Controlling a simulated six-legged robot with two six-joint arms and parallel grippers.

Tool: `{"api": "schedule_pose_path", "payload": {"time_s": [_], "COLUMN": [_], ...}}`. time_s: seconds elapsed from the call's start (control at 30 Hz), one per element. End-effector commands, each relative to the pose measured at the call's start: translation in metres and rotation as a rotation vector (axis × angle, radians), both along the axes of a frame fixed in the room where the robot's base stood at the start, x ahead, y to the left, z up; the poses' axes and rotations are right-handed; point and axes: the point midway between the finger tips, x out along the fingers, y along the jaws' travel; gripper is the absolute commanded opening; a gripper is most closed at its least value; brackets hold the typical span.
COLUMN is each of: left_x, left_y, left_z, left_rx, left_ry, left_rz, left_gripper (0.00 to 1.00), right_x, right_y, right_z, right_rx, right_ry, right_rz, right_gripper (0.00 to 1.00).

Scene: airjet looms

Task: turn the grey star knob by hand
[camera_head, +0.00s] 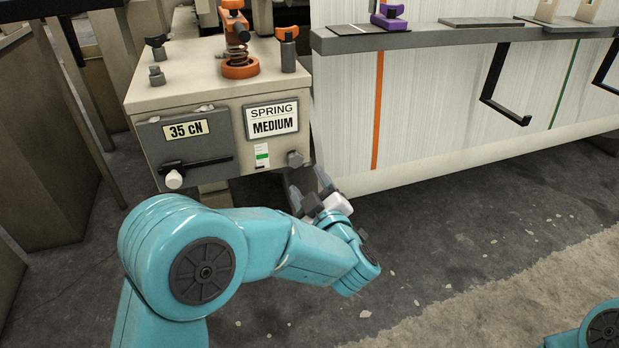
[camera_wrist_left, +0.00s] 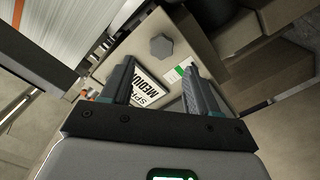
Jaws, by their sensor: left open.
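The grey star knob (camera_head: 295,158) sits at the lower right of the front face of a beige box (camera_head: 215,98). In the left wrist view the knob (camera_wrist_left: 161,46) lies just beyond the fingertips, roughly between them. My left gripper (camera_head: 309,184) is below and slightly right of the knob, apart from it. In the left wrist view my left gripper (camera_wrist_left: 157,76) has its two fingers spread, with nothing between them. My right gripper is out of view.
The box carries a "SPRING MEDIUM" label (camera_head: 271,119), a "35 CN" plate (camera_head: 185,130), a white-tipped lever (camera_head: 174,179) and an orange spring post (camera_head: 238,45) on top. A white panel (camera_head: 440,100) with black hooks stands at right. The floor is clear.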

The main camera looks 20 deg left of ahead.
Motion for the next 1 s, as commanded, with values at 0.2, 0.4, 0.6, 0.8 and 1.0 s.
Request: {"api": "schedule_pose_path", "payload": {"time_s": [0.2,0.4,0.6,0.8,1.0], "left_x": [0.021,0.041,0.06,0.062,0.062], "left_y": [0.017,0.031,0.042,0.04,0.04], "left_z": [0.001,0.0,0.0,-0.001,-0.001], "left_rx": [0.001,0.0,0.001,0.001,0.001], "left_ry": [0.002,0.002,0.002,0.003,0.003], "left_rz": [0.004,0.004,0.001,-0.003,-0.003], "left_gripper": [0.6,0.6,0.6,0.6,0.57], "right_x": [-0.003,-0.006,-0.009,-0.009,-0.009], "right_y": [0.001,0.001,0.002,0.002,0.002], "right_z": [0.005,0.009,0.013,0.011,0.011], "right_rx": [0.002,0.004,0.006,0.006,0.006], "right_ry": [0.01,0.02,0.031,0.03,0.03], "right_rz": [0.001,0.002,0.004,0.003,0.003], "right_gripper": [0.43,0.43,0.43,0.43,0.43]}}
